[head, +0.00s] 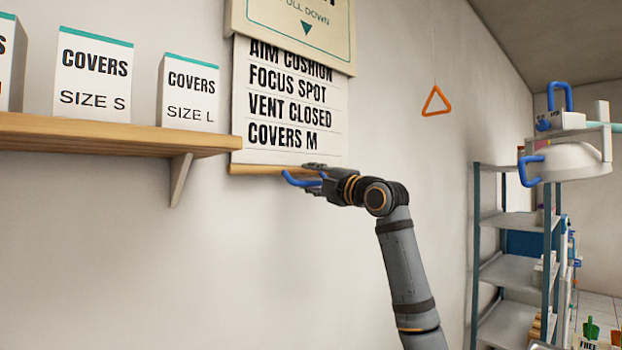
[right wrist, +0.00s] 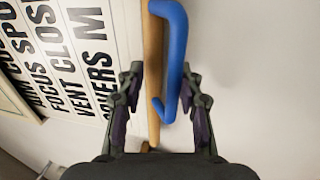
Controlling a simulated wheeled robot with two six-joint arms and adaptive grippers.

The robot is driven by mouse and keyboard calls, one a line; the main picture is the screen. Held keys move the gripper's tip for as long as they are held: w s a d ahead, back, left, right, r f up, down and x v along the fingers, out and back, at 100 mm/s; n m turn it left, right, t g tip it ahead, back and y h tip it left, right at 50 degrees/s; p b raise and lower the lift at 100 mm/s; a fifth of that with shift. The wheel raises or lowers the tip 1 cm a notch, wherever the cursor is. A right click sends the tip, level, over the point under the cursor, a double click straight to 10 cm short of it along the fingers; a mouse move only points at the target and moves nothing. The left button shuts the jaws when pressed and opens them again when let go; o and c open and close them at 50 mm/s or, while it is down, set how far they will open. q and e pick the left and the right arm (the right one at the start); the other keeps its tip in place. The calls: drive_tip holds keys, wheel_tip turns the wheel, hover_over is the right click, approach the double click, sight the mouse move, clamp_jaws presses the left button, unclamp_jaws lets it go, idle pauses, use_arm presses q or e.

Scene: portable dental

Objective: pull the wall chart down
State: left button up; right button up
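The wall chart (head: 290,98) hangs below its cream case (head: 298,30). Its lines AIM CUSHION, FOCUS SPOT, VENT CLOSED and COVERS M show. A wooden rod (head: 256,169) runs along its lower edge, with a blue handle (head: 292,182) on it. My right gripper (head: 313,179) is at this handle. In the right wrist view, its two fingers stand apart (right wrist: 163,88), one on each side of the rod (right wrist: 153,82) and the lower end of the blue handle (right wrist: 176,50). Neither finger visibly presses on the handle. My left gripper is out of view.
A wooden shelf (head: 110,132) with cover boxes (head: 93,76) ends close to the chart's left edge. An orange triangle pull (head: 436,101) hangs to the right. A metal rack (head: 508,270) and a white device with blue handles (head: 565,160) stand farther right. The wall below the chart is clear.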

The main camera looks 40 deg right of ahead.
drive_tip(key=shift+r, duration=0.25)
drive_tip(key=shift+b+v, duration=0.65)
drive_tip(key=shift+v, duration=0.2)
drive_tip(key=a+b+v, duration=0.1)
drive_tip(key=b+v, duration=0.4)
drive_tip(key=v, duration=0.5)
drive_tip(key=shift+s+d+b, duration=0.25)
drive_tip(key=shift+d+b, duration=0.1)
drive_tip(key=shift+d, duration=0.1)
drive_tip(key=shift+o, duration=0.2)
